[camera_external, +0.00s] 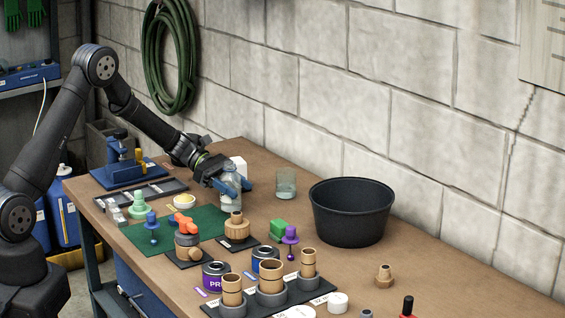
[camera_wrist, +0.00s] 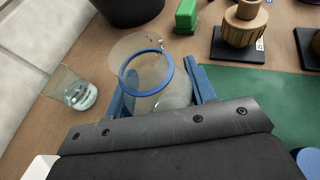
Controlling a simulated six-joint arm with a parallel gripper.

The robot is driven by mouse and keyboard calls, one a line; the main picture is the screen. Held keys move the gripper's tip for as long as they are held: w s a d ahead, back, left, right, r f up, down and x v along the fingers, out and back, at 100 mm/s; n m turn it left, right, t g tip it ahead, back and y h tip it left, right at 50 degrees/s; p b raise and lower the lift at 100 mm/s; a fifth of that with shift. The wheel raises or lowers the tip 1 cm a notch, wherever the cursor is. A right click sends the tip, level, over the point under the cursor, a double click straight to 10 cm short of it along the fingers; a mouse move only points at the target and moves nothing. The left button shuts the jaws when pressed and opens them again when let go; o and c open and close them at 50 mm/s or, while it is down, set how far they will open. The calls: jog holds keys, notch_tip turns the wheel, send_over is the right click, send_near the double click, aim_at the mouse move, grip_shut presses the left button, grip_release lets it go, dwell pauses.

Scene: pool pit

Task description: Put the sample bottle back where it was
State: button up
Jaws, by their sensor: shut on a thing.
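The sample bottle (camera_external: 232,202) is clear with a blue ring at its neck. It also shows in the wrist view (camera_wrist: 162,100), between the two blue fingers. My gripper (camera_external: 233,186) is shut on the bottle, one finger on each side; it shows in the wrist view too (camera_wrist: 160,92). The bottle is roughly upright, behind the wooden stepped piece in the external view. I cannot tell whether its base touches the table.
A glass beaker (camera_external: 285,183) with some contents stands close to the bottle. A black tub (camera_external: 350,212) is to the right. A wooden stepped piece (camera_external: 237,228) on a black pad and a green mat (camera_external: 150,237) lie in front.

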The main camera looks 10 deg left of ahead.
jog(key=shift+f, duration=0.3)
jog(key=o, duration=1.1)
jog(key=shift+c, duration=0.2)
jog(key=shift+r, duration=0.45)
jog(key=v, duration=1.2)
